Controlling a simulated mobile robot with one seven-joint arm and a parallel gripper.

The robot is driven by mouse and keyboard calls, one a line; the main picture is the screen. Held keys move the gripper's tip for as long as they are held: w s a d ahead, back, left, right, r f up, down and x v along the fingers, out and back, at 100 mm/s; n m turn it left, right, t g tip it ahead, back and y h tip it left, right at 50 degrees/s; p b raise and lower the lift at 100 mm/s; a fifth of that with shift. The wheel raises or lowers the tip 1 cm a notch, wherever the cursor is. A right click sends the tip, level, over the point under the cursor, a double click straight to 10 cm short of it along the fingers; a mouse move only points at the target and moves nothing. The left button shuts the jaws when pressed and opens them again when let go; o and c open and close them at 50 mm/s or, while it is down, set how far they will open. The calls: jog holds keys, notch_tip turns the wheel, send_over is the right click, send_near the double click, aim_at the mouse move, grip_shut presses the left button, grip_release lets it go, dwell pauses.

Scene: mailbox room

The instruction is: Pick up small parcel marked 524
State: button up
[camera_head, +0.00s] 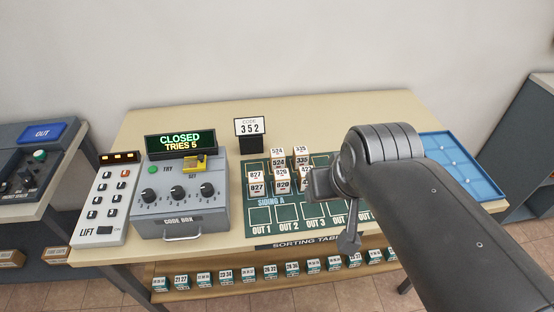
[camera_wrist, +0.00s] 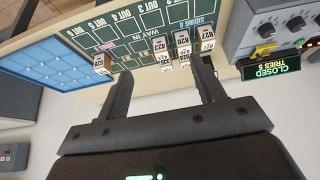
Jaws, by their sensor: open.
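The small white parcel marked 524 (camera_head: 278,158) stands in the back row of the green sorting mat (camera_head: 262,214), left of the parcel marked 335 (camera_head: 301,158). Parcels marked 827 (camera_head: 256,183) and 820 (camera_head: 282,181) stand in front of it. Another parcel beside 820 is partly hidden by my gripper (camera_head: 318,183). In the wrist view my gripper (camera_wrist: 161,68) is open, with nothing between its fingers. The group of parcels (camera_wrist: 183,42) shows beyond the fingertips there, but I cannot tell which one is 524.
A code box (camera_head: 180,200) reading CLOSED, TRIES 5 stands left of the mat. A blue tray (camera_head: 460,165) lies at the right end. Several small labelled boxes line the shelf (camera_head: 160,270) below the table.

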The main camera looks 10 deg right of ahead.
dwell(0.3)
jog(key=shift+c, duration=1.1)
